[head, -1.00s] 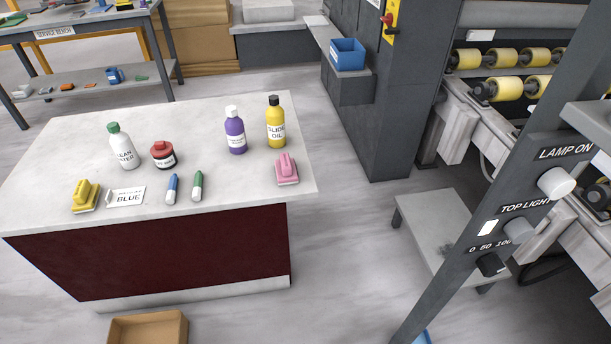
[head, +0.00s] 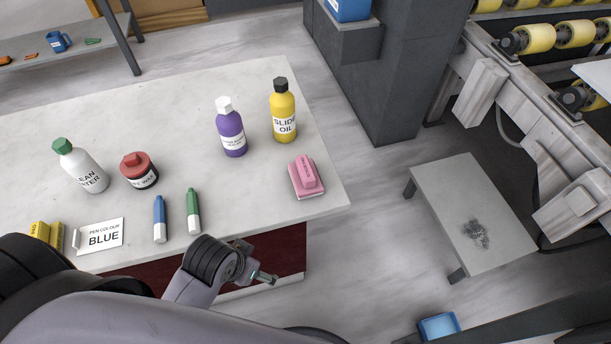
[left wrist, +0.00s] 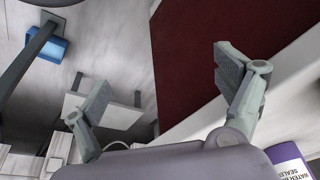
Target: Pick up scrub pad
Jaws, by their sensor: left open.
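A pink pad with a raised pink handle (head: 306,177) lies on the white stone slab (head: 200,95) near its right front corner. A yellow handled pad (head: 46,234) is at the left front, partly cut off by my arm. I cannot read which one is the scrub pad. My left gripper (head: 262,274) is in front of the slab's front edge, below and left of the pink pad, apart from it. In the left wrist view its two fingers (left wrist: 165,76) are spread and empty; neither pad shows there. My right gripper is not in view.
On the slab stand a purple bottle (head: 232,130), a yellow slide oil bottle (head: 284,112), a white bottle (head: 82,168) and a red jar (head: 138,172). Two pens and a BLUE card (head: 101,236) lie in front. A low grey table (head: 465,200) and blue bin (head: 439,327) are right.

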